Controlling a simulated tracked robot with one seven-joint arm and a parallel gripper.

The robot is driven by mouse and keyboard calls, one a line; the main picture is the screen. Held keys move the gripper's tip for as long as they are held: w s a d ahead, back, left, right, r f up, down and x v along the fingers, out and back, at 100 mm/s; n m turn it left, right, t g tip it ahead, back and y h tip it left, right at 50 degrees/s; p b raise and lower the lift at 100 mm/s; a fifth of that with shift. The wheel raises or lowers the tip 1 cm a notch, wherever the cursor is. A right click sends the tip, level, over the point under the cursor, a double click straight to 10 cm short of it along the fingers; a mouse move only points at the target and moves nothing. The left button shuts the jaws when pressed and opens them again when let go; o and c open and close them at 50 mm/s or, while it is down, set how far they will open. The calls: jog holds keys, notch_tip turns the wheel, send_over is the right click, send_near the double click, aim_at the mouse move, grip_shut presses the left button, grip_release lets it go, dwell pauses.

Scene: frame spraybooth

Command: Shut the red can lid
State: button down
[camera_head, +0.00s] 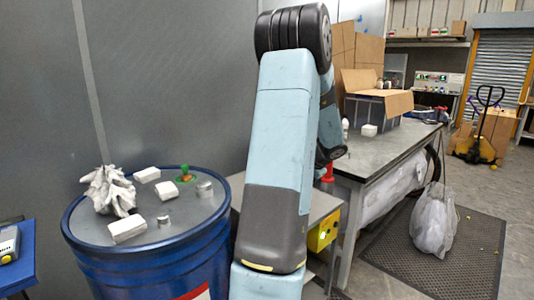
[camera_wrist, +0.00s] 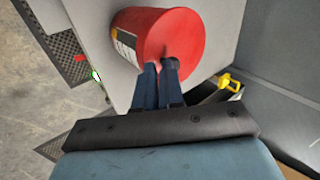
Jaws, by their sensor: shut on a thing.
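The red can (camera_wrist: 146,22) shows in the wrist view on a grey surface, with a white and yellow label (camera_wrist: 125,46) on its side. Its round red lid (camera_wrist: 190,42) faces the camera. My gripper (camera_wrist: 160,66) reaches the lid from below in the picture. Its two dark fingers are close together at the lid, shut on a part of it mostly hidden between the tips. I cannot tell whether the lid sits fully flat on the can. In the head view my arm hides the gripper and most of that area; a small red patch (camera_head: 327,173) shows beside it.
A blue drum (camera_head: 150,262) with white blocks and crumpled paper (camera_head: 108,191) on top stands left. A grey workbench (camera_head: 375,152) with an open cardboard box (camera_head: 376,92) is at right. A wrapped white bag (camera_head: 434,222) stands on a dark floor mat (camera_head: 450,262). A grey wall is behind.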

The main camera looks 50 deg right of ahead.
jog(key=shift+f, duration=0.1)
dwell(0.4)
jog(key=s+a+r, duration=0.1)
jog(key=s+r, duration=0.6)
jog(key=s, duration=0.3)
jog(key=shift+r, duration=0.15)
dwell(0.5)
jog(key=shift+a, duration=0.15)
